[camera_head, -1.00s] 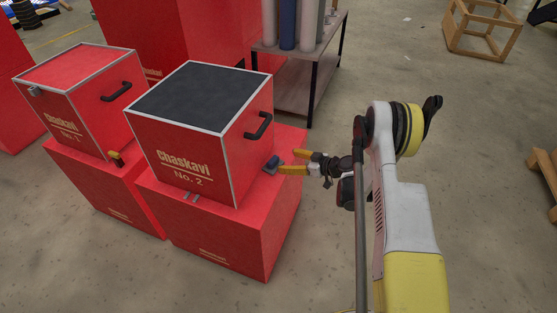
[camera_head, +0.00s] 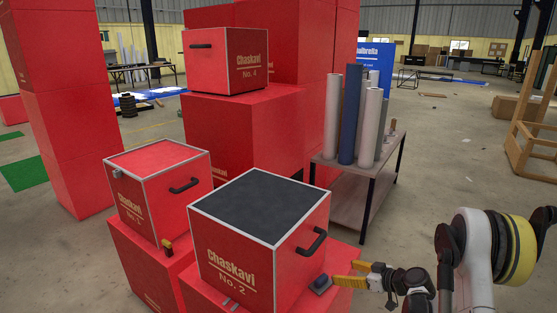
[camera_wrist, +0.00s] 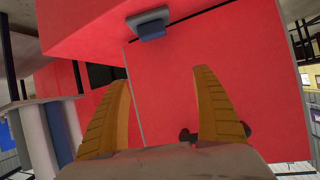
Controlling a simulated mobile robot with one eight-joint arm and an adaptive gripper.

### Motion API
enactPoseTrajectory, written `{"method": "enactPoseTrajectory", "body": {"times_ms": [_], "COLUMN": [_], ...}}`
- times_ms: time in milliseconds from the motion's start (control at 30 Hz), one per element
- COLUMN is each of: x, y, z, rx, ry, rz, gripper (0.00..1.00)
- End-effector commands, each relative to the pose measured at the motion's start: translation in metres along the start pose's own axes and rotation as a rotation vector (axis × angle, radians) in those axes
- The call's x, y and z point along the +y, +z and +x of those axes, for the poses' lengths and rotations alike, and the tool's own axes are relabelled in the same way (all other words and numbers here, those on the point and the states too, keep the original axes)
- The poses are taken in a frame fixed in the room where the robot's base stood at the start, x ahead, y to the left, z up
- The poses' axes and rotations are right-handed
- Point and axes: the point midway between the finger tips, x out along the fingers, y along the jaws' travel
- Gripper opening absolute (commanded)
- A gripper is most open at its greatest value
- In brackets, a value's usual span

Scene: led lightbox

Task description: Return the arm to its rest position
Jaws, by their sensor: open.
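My gripper (camera_head: 346,274) is open and empty, with yellow fingers, at the right of the red box No. 2 (camera_head: 238,262). In the head view its fingertips appear close to a small dark-blue piece (camera_head: 320,284) on the red pedestal beside that box. In the wrist view, my gripper (camera_wrist: 162,78) has nothing between its fingers, and the blue piece (camera_wrist: 151,26) on a grey mount is ahead of them on a red surface. My arm (camera_head: 474,260) is at the lower right, partly cut off by the frame.
Box No. 1 (camera_head: 157,204) stands left of box No. 2. Box No. 4 (camera_head: 225,62) sits on red blocks behind. A rack of tubes (camera_head: 345,206) stands behind my gripper. A wooden frame (camera_head: 530,125) is at far right. Open floor (camera_head: 450,165) lies between.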

Motion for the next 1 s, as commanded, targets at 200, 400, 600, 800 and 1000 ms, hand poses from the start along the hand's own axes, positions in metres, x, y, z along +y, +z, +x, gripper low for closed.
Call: {"method": "enactPoseTrajectory", "body": {"times_ms": [200, 400, 600, 800, 1000], "x": [-0.041, -0.095, -0.155, -0.213, -0.257], "y": [-0.084, -0.133, -0.155, -0.151, -0.126], "z": [-0.043, -0.096, -0.158, -0.221, -0.276], "rx": [-0.151, -0.268, -0.357, -0.411, -0.428], "ry": [0.045, 0.121, 0.222, 0.340, 0.459], "rz": [0.111, 0.202, 0.275, 0.333, 0.375], "gripper": [0.77, 0.77, 0.77, 0.77, 0.77]}}
